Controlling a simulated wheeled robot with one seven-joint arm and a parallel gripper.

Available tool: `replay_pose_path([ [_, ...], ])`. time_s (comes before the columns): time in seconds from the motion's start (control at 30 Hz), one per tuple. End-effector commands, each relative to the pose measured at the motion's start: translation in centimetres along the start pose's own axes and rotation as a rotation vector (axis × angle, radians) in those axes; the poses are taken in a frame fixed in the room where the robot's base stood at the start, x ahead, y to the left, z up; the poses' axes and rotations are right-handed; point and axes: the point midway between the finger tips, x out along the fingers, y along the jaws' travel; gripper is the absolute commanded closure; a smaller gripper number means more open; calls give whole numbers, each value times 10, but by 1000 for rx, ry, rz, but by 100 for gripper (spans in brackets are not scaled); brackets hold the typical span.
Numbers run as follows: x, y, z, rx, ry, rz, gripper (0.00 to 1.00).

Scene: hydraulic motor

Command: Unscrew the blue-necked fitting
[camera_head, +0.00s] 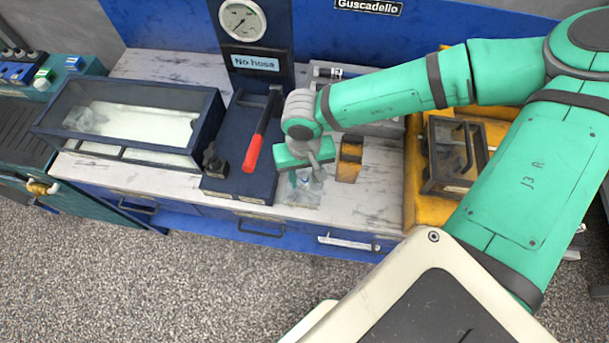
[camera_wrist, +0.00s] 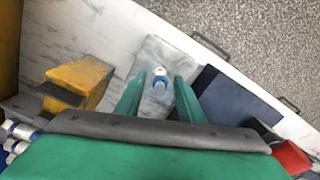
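The blue-necked fitting (camera_wrist: 160,82) stands on a pale grey block (camera_wrist: 163,55) in the wrist view. It has a whitish top and a blue ring. My gripper (camera_wrist: 158,92) is open, with one green finger on each side of the fitting and visible gaps between. In the head view my gripper (camera_head: 304,178) points down over the block (camera_head: 299,196) at the bench's front, and it partly hides the fitting. Whether the fingertips are level with the fitting or above it I cannot tell.
A dark blue base with a red-handled lever (camera_head: 262,130) stands close left of my gripper. A yellow block (camera_head: 349,161) is close on the right. Several blue-ringed fittings (camera_wrist: 22,130) show at the wrist view's lower left. A glass-topped box (camera_head: 130,118) stands further left.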

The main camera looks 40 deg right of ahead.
Motion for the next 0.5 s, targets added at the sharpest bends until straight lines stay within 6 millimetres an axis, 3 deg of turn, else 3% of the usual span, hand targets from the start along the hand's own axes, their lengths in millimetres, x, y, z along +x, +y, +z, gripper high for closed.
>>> replay_pose_path([
  [0.5,0,0,0,578,0,-1,65],
])
